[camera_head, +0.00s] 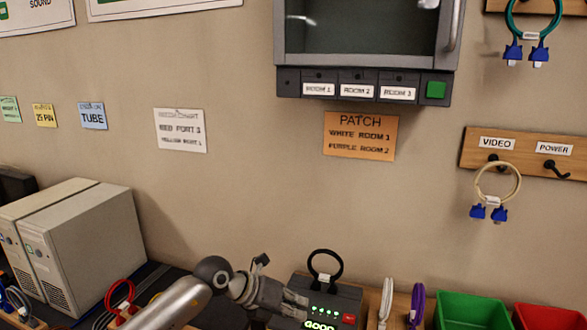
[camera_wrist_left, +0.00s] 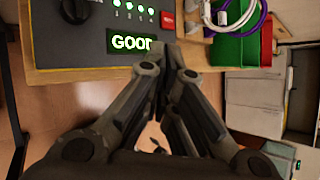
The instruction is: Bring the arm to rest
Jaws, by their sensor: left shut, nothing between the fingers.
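My left gripper (camera_head: 292,303) comes in from the lower left in the head view, in front of a dark tester box (camera_head: 345,298). In the left wrist view my left gripper (camera_wrist_left: 165,65) has its fingers together and empty, close by the box's front edge. The box (camera_wrist_left: 70,40) shows lit green lamps, a red button and a display (camera_wrist_left: 132,42) reading "GOOD". I cannot tell whether the fingertips touch the box. My right gripper is in neither view.
A black cable loop (camera_head: 324,268) stands at the box. Green (camera_head: 470,310) and red (camera_head: 545,317) bins stand to the right, with white and purple cables between. Beige computer cases (camera_head: 85,240) stand at left. A cabinet (camera_head: 368,85) and cable hooks (camera_head: 552,168) are on the wall.

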